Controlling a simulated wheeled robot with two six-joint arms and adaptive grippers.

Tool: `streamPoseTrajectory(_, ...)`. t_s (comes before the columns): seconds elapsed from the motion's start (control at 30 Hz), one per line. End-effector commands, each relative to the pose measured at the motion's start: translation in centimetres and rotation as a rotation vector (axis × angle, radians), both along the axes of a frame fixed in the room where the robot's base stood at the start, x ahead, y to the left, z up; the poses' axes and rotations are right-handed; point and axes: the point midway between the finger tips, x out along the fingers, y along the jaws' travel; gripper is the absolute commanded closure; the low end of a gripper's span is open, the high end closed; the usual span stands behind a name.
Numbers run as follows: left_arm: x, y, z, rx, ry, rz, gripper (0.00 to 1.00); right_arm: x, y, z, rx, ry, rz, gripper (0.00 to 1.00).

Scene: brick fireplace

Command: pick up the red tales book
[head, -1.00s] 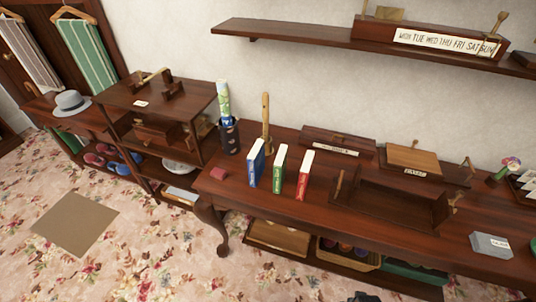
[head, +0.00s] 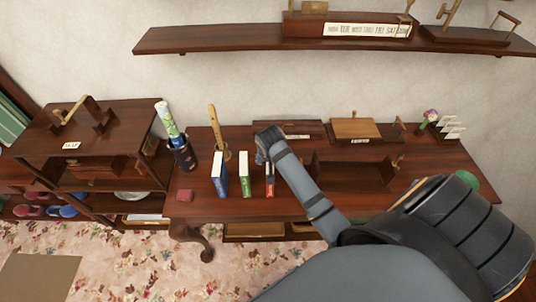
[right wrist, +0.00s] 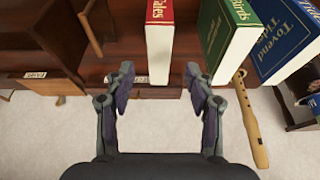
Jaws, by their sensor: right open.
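The red tales book (head: 270,185) stands upright on the wooden table, at the right end of a row of three books. It also shows in the right wrist view (right wrist: 158,48), with "Tales" on its red spine and its white page edge toward me. My right gripper (right wrist: 158,90) is open and empty, its two fingers spread to either side of the book's line but short of it. In the head view my right gripper (head: 266,143) hangs over the far end of the book and hides part of it. My left gripper is not in view.
A green book (head: 243,176) and a blue book (head: 219,176) stand to the left of the red one, with narrow gaps. A wooden flute (right wrist: 252,125) stands behind them. An open wooden rack (head: 350,178) sits to the right. A shelf (head: 230,38) runs above.

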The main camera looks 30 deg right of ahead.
Motion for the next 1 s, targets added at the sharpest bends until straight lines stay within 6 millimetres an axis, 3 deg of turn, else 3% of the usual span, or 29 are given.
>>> streamPoseTrajectory(0.3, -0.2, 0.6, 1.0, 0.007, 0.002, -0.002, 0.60, 1.5, -1.0, -4.3, 0.000, 0.002, 0.002, 0.45)
streamPoseTrajectory(0.53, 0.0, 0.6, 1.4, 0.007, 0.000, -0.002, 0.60, 1.8, -1.3, -5.1, 0.000, 0.003, 0.001, 0.45)
streamPoseTrajectory(0.8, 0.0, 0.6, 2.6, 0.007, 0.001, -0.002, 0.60, 3.1, -2.4, -8.7, 0.001, 0.003, 0.002, 0.45)
streamPoseTrajectory(1.0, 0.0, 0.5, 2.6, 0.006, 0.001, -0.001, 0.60, 3.3, -2.6, -9.5, 0.000, 0.001, 0.003, 0.45)
